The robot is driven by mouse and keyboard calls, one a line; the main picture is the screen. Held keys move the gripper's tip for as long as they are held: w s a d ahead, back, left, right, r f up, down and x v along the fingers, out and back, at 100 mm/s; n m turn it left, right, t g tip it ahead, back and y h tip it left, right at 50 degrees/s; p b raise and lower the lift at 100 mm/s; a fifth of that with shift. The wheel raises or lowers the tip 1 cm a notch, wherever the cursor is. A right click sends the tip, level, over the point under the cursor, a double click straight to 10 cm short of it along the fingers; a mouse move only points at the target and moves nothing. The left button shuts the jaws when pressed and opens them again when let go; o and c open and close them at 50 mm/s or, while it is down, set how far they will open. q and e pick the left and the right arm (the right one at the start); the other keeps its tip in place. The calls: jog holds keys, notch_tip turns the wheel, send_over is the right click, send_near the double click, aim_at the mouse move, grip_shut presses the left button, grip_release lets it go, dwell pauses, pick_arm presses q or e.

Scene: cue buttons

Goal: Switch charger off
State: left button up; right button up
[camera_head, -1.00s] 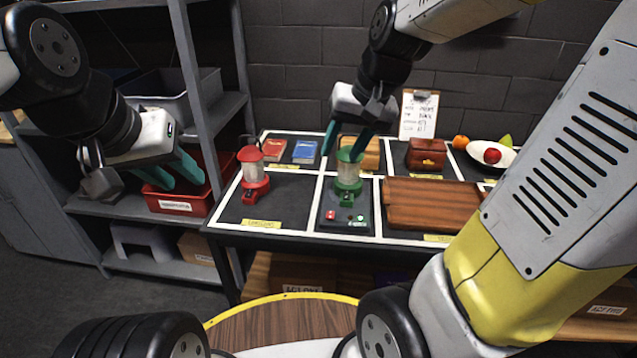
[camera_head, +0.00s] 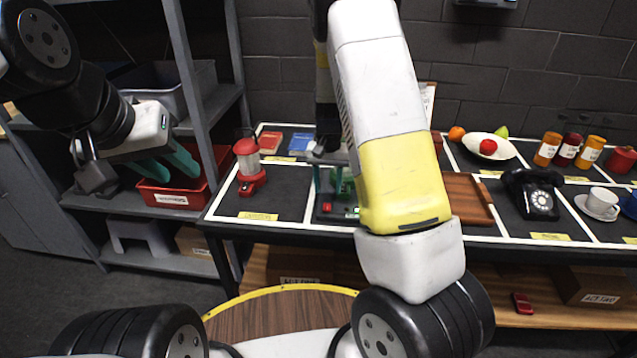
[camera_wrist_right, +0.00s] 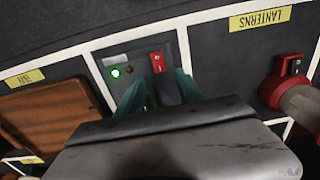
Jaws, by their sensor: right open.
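The charger is a dark base (camera_head: 338,216) on the table, mostly hidden behind my right arm in the head view. Its red switch (camera_head: 327,208) shows at the left of the front. The right wrist view shows the switch (camera_wrist_right: 158,62) close up, with a lit round light (camera_wrist_right: 115,72) on the same panel. A green lantern (camera_head: 344,188) stands on the charger, partly hidden. My right gripper (camera_head: 336,174) is open above the charger; in the wrist view its teal fingers (camera_wrist_right: 160,92) sit apart near the switch. My left gripper (camera_head: 168,168) is open and empty near the shelf.
A red lantern (camera_head: 249,163) stands left of the charger, and a wooden board (camera_head: 466,198) lies right of it. A black telephone (camera_head: 538,196), a cup (camera_head: 600,200) and a fruit bowl (camera_head: 490,147) are further right. A red bin (camera_head: 178,195) is on the left shelf.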

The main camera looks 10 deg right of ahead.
aim_at(327, 204)
notch_tip(327, 204, down, 5)
jog(key=shift+f, duration=0.15)
grip_shut()
